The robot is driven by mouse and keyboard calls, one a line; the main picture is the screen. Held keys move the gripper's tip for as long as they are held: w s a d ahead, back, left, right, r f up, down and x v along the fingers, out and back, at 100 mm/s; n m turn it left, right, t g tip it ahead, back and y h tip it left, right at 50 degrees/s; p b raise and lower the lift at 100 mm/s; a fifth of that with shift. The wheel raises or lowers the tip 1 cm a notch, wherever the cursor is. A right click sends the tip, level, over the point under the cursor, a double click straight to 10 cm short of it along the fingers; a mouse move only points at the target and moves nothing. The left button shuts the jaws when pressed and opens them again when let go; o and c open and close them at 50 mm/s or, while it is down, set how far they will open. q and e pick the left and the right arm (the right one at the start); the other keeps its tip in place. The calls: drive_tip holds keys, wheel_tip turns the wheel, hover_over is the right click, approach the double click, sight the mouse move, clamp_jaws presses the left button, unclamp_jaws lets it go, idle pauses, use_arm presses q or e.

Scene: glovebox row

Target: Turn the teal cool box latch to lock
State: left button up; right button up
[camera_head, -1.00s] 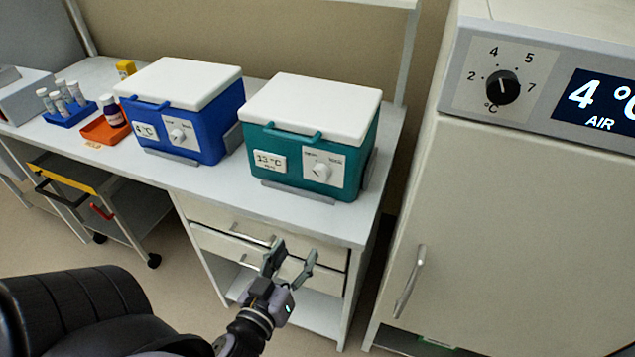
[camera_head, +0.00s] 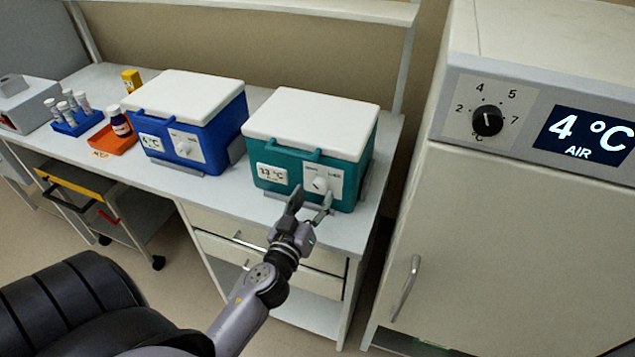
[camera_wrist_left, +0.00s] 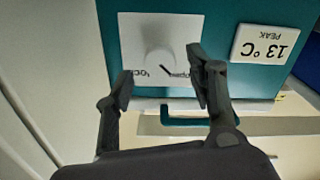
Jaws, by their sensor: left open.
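The teal cool box (camera_head: 345,194) with a white lid stands on the bench, with a 13 °C label on its front. Its white latch knob (camera_head: 319,184) sits on a pale plate at the front right. My left gripper (camera_head: 311,201) is open just in front of the latch, its fingers pointing at the box. In the left wrist view the picture is upside down; the latch knob (camera_wrist_left: 158,62) lies beyond and between the two open fingertips (camera_wrist_left: 160,90), and they look apart from it. The latch's pointer mark is small. My right gripper is not in view.
A blue cool box (camera_head: 215,135) with a similar latch stands to the left. An orange tray (camera_head: 105,146) with a bottle and a blue tube rack (camera_head: 80,125) are farther left. A cabinet (camera_head: 520,240) with a dial stands at the right.

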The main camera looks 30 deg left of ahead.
sight(318, 189)
use_arm(q)
drive_tip(key=shift+p+x, duration=0.3)
drive_tip(key=shift+x, duration=1.4)
drive_tip(key=shift+c, duration=0.6)
drive_tip(key=c, duration=1)
drive_tip(key=shift+c, duration=0.3)
